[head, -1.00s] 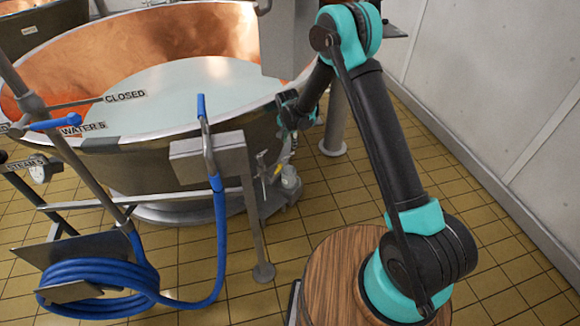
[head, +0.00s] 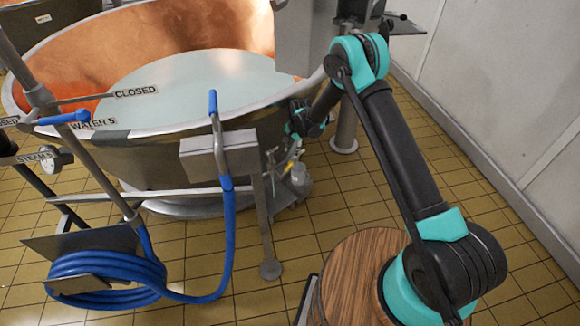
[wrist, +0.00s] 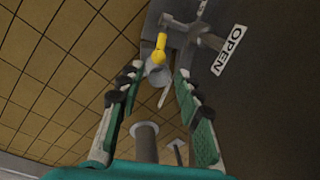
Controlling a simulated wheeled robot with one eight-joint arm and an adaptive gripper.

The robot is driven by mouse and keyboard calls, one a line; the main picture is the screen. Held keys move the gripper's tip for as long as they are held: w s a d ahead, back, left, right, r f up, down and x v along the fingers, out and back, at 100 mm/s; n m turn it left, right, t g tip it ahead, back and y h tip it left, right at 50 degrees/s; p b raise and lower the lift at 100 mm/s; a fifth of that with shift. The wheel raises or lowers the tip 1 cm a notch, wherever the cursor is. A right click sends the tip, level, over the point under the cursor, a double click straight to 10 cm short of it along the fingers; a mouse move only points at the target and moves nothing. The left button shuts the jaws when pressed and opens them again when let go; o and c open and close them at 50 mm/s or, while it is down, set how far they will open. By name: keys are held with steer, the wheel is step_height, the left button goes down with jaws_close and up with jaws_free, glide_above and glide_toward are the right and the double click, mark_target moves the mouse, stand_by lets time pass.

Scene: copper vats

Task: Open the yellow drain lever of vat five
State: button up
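The yellow drain lever (wrist: 160,45) shows in the wrist view, on a grey metal valve just ahead of my fingertips. In the head view it is a small yellow spot (head: 291,158) low at the vat's right side. My gripper (wrist: 158,73) is open, one finger on each side of the picture, with the lever's end close to the gap between the tips. I cannot tell whether either finger touches it. A white OPEN sign (wrist: 229,50) is right of the lever. The copper-lined vat (head: 180,156) holds pale liquid; a tag beside it reads WATER 5.
A blue hose (head: 105,274) hangs coiled at the lower left. A grey box on a post (head: 265,225) stands left of my gripper. A grey leg (head: 345,130) stands behind it. Tiled floor is open along the right wall (head: 520,80).

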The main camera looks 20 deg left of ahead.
mark_target(290, 163)
steer(key=f, duration=0.4)
steer(key=a+f, duration=0.1)
steer(key=f, duration=0.7)
steer(key=shift+w+a+f, duration=0.25)
steer(key=shift+w+a, duration=0.1)
steer(key=shift+a, duration=0.05)
jaws_close()
